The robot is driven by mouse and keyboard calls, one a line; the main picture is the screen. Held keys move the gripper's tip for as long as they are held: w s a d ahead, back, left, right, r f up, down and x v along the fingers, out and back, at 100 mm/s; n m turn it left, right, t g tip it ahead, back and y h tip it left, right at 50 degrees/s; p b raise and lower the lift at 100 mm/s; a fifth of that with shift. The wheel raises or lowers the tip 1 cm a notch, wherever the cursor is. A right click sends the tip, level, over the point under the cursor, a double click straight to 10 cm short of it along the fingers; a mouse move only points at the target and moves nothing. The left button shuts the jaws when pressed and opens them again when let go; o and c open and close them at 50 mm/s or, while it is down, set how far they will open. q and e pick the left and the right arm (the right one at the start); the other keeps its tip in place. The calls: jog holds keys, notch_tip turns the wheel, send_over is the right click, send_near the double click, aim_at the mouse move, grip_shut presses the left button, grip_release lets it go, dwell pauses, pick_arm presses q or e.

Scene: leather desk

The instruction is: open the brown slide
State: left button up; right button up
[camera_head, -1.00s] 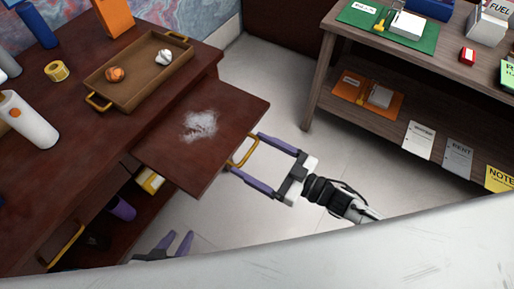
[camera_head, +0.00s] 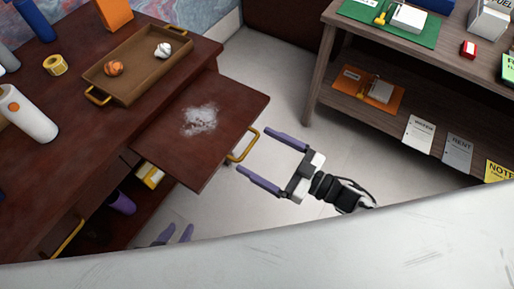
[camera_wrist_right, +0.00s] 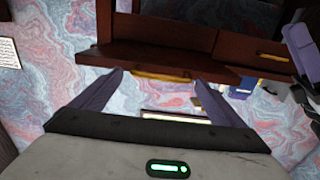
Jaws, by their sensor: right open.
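The brown slide (camera_head: 172,150) is a flat dark board standing well out from the desk, with a white powdery patch (camera_head: 199,121) on top. Its yellow handle (camera_head: 243,147) is on the front edge. My right gripper (camera_head: 254,152) is open and empty, just off the handle, its purple fingers pointing towards it. In the right wrist view the slide's edge (camera_wrist_right: 110,53) and handle (camera_wrist_right: 160,76) lie beyond the fingers. My left gripper (camera_head: 176,234) is low in the head view, below the slide, fingers apart; most of it is hidden by my white body.
A brown tray (camera_head: 124,92) with an orange ball and a white ball stands on the desk. Another yellow handle (camera_head: 68,239) and a purple cup (camera_head: 121,203) are lower in the desk. A wooden shelf unit (camera_head: 317,76) stands at right; floor lies between.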

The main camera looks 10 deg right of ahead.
jog(key=v, duration=0.8)
jog(key=shift+s+d, duration=0.25)
jog(key=s+d+f+m+g+h, duration=0.2)
jog(key=s+f+m+h, duration=0.5)
jog(key=f+h, duration=0.4)
jog(key=shift+s+d+m+g, duration=0.4)
jog(key=shift+s+g, duration=0.3)
jog(key=shift+s, duration=0.05)
dwell(0.4)
